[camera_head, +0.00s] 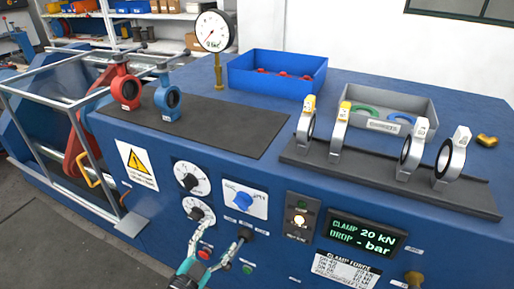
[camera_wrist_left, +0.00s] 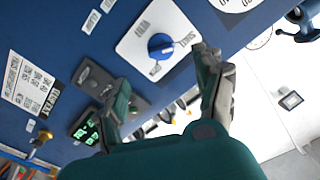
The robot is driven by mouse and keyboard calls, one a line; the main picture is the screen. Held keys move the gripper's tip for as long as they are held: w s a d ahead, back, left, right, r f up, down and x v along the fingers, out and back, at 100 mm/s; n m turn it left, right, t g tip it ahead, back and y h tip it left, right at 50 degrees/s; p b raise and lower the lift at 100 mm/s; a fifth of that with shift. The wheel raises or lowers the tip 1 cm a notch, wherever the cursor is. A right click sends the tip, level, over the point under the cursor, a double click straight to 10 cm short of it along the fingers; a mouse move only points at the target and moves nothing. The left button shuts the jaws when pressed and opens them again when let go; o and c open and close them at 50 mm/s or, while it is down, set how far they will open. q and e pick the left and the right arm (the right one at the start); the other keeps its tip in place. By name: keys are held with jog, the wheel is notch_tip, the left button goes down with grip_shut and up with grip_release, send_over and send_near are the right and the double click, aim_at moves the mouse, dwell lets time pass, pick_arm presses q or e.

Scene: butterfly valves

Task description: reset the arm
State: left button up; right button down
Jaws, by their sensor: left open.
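My left gripper (camera_head: 226,229) is in front of the blue control panel, low in the middle of the head view. Its two fingers are spread apart with nothing between them. In the left wrist view the open fingers (camera_wrist_left: 163,68) point toward the panel, with the blue knob (camera_wrist_left: 160,46) on its white plate beyond them. In the head view this knob (camera_head: 243,199) sits just above the fingertips. I cannot tell whether the fingers touch the panel. The fingers partly cover the controls on the panel's lower part. My right gripper is not in view.
The bench top holds a gauge (camera_head: 213,31), a blue bin (camera_head: 277,73), a grey bin (camera_head: 388,115), a red valve (camera_head: 126,89), a blue valve (camera_head: 167,101) and several valves on a dark rack (camera_head: 390,181). A lit display (camera_head: 365,234) is right of the gripper. A caged machine stands left.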

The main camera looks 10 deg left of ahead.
pick_arm(q)
jog(key=s+a+f+n+g+y, duration=0.1)
jog(key=s+f+g, duration=0.2)
jog(key=f, duration=0.7)
jog(key=s+a+f+n+g+y, duration=0.1)
jog(key=s+f+g, duration=0.15)
jog(key=f, duration=0.85)
jog(key=s+a+f+n+g+y, duration=0.15)
jog(key=s+f, duration=0.25)
jog(key=f, duration=0.6)
jog(key=s+f+g, duration=0.3)
jog(key=s+f, duration=0.3)
jog(key=s, duration=0.4)
jog(key=s+f+n+g, duration=0.1)
jog(key=s+f+g, duration=0.2)
jog(key=s+f, duration=0.3)
jog(key=s+f+n+g, duration=0.1)
jog(key=s+f+g, duration=0.2)
jog(key=s+f, duration=0.4)
jog(key=s, duration=0.7)
jog(key=shift+a+g, duration=0.3)
jog(key=shift+a, duration=0.1)
jog(key=shift+w+n+y, duration=0.1)
jog(key=shift+n+y, duration=0.15)
